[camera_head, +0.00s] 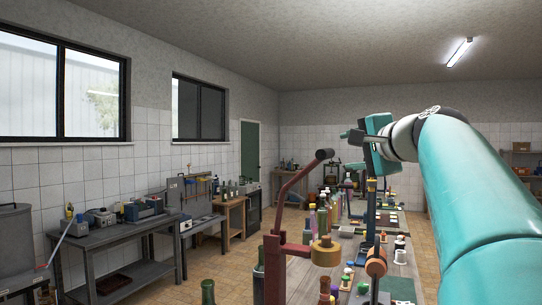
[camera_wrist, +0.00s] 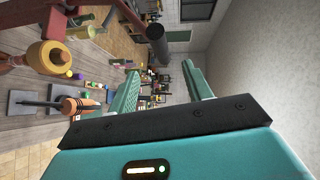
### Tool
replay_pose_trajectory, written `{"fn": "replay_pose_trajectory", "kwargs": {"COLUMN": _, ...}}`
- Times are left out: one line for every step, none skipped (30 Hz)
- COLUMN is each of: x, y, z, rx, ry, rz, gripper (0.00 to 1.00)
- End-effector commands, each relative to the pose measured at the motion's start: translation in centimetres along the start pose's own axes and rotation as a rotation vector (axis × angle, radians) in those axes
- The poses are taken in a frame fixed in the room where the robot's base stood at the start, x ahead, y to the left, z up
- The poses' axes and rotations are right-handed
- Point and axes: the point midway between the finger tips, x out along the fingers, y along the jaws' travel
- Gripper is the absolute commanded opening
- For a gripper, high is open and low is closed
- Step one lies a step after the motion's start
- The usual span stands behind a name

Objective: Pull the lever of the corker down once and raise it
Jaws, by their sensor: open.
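The corker (camera_head: 272,268) is a dark red frame in the lower middle of the head view, with a round yellow-brown wooden part (camera_head: 325,252) at its side. Its dark red bent lever (camera_head: 291,186) rises up and to the right, ending in a dark grip (camera_head: 325,154). The lever stands raised. My gripper (camera_head: 349,150) is open and empty, to the right of the grip at about its height. In the wrist view, the grip (camera_wrist: 157,42) shows just beyond and between my open fingertips (camera_wrist: 160,70), apart from them as far as I can tell.
A long table (camera_head: 400,262) with bottles, corks and small tools runs away below my arm. A round orange-brown wooden piece (camera_head: 376,262) stands near the corker. Workbenches (camera_head: 125,240) line the left wall. The tiled floor (camera_head: 215,262) between is partly clear.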

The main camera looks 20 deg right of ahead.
Motion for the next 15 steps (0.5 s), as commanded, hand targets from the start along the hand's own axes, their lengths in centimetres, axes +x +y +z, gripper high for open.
{"fn": "replay_pose_trajectory", "kwargs": {"x": 1.2, "y": 0.1, "z": 0.0, "rx": 0.001, "ry": -0.003, "rz": 0.002, "gripper": 0.5}}
{"fn": "replay_pose_trajectory", "kwargs": {"x": 1.8, "y": 0.1, "z": 0.0, "rx": 0.001, "ry": -0.003, "rz": 0.002, "gripper": 0.5}}
{"fn": "replay_pose_trajectory", "kwargs": {"x": 2.6, "y": 0.1, "z": 0.0, "rx": 0.001, "ry": -0.004, "rz": 0.002, "gripper": 0.5}}
{"fn": "replay_pose_trajectory", "kwargs": {"x": 3.2, "y": 0.1, "z": 0.0, "rx": 0.0, "ry": -0.002, "rz": 0.001, "gripper": 0.5}}
{"fn": "replay_pose_trajectory", "kwargs": {"x": 3.8, "y": 0.1, "z": 0.0, "rx": 0.0, "ry": -0.003, "rz": 0.002, "gripper": 0.5}}
{"fn": "replay_pose_trajectory", "kwargs": {"x": 4.6, "y": 0.1, "z": 0.0, "rx": 0.0, "ry": -0.004, "rz": 0.002, "gripper": 0.5}}
{"fn": "replay_pose_trajectory", "kwargs": {"x": 5.2, "y": 0.1, "z": 0.0, "rx": 0.001, "ry": -0.003, "rz": 0.001, "gripper": 0.5}}
{"fn": "replay_pose_trajectory", "kwargs": {"x": 5.9, "y": 0.1, "z": 0.1, "rx": 0.001, "ry": -0.005, "rz": 0.002, "gripper": 0.5}}
{"fn": "replay_pose_trajectory", "kwargs": {"x": 6.7, "y": 0.1, "z": 0.1, "rx": 0.0, "ry": -0.005, "rz": 0.001, "gripper": 0.5}}
{"fn": "replay_pose_trajectory", "kwargs": {"x": 7.3, "y": 0.1, "z": 0.1, "rx": 0.0, "ry": -0.005, "rz": 0.002, "gripper": 0.5}}
{"fn": "replay_pose_trajectory", "kwargs": {"x": 7.9, "y": 0.1, "z": 0.2, "rx": 0.0, "ry": -0.006, "rz": 0.002, "gripper": 0.5}}
{"fn": "replay_pose_trajectory", "kwargs": {"x": 8.6, "y": 0.0, "z": 0.2, "rx": 0.001, "ry": -0.006, "rz": 0.0, "gripper": 0.5}}
{"fn": "replay_pose_trajectory", "kwargs": {"x": 9.1, "y": 0.1, "z": 0.2, "rx": 0.0, "ry": -0.005, "rz": 0.001, "gripper": 0.5}}
{"fn": "replay_pose_trajectory", "kwargs": {"x": 9.5, "y": 0.0, "z": 0.2, "rx": -0.001, "ry": -0.005, "rz": 0.001, "gripper": 0.5}}
{"fn": "replay_pose_trajectory", "kwargs": {"x": 10.1, "y": 0.0, "z": 0.3, "rx": -0.001, "ry": -0.006, "rz": 0.0, "gripper": 0.5}}
